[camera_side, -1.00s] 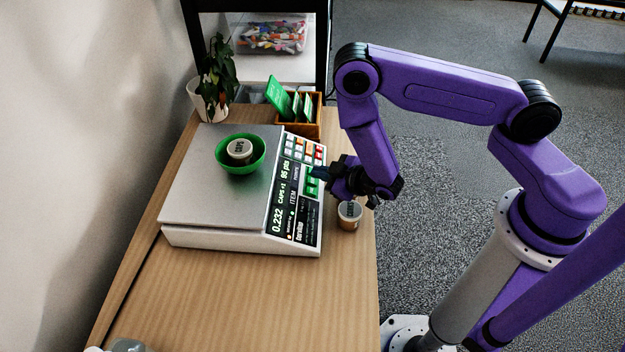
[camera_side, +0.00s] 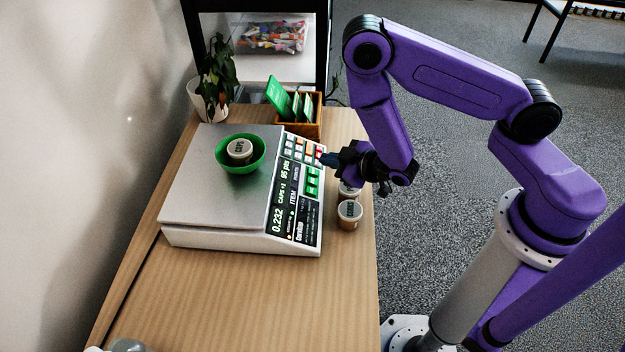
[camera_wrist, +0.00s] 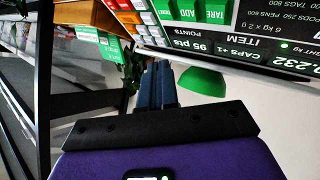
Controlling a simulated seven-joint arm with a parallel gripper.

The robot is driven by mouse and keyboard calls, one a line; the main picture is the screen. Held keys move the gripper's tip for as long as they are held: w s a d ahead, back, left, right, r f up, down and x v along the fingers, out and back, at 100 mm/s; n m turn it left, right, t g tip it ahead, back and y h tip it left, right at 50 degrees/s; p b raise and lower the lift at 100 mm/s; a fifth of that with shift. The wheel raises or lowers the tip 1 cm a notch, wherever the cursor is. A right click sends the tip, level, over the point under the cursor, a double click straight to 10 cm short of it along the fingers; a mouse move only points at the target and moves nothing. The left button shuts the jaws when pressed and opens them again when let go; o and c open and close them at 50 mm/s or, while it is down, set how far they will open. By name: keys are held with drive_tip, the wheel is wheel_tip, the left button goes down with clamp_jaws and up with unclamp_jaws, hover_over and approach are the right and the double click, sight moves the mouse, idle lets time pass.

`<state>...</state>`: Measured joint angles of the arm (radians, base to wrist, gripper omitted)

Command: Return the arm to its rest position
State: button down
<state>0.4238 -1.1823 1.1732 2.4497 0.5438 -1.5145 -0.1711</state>
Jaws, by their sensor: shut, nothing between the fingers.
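My gripper (camera_side: 330,160) is shut and empty, beside the right edge of the scale's keypad in the side view. In the wrist view its dark fingers (camera_wrist: 157,85) are together, with the scale's display and a green bowl edge beyond them. The purple arm above it is bent at the elbow. The white scale (camera_side: 180,237) stands on the wooden table and its display reads 0.232. A green bowl (camera_side: 224,161) sits on the scale's plate with a lidded cup (camera_side: 240,150) in it.
A lidded cup (camera_side: 349,212) stands right of the scale, with another (camera_side: 347,192) behind it, partly hidden by my gripper. A card box (camera_side: 308,130) and a potted plant (camera_side: 212,88) stand at the back.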

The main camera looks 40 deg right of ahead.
idle(0.5)
drive_tip(key=s+a+r+n+g+y, duration=0.1)
drive_tip(key=s+a+r+g, duration=0.3)
drive_tip(key=s+r, duration=0.15)
drive_tip(key=s+a+r+n+g+y, duration=0.1)
drive_tip(key=s+a+r+g+y, duration=0.1)
drive_tip(key=s+a+r+g, duration=0.4)
drive_tip(key=s+d+r+n+g+h, duration=0.1)
drive_tip(key=s+d+r+n+h, duration=0.1)
drive_tip(key=s+d+r, duration=0.2)
drive_tip(key=s+d+r+n+g+h, duration=0.1)
drive_tip(key=s+d+r, duration=0.3)
drive_tip(key=s+d, duration=0.6)
drive_tip(key=shift+s+r+n+h, duration=0.35)
drive_tip(key=shift+s+n+h, duration=0.05)
drive_tip(key=shift+h, duration=0.3)
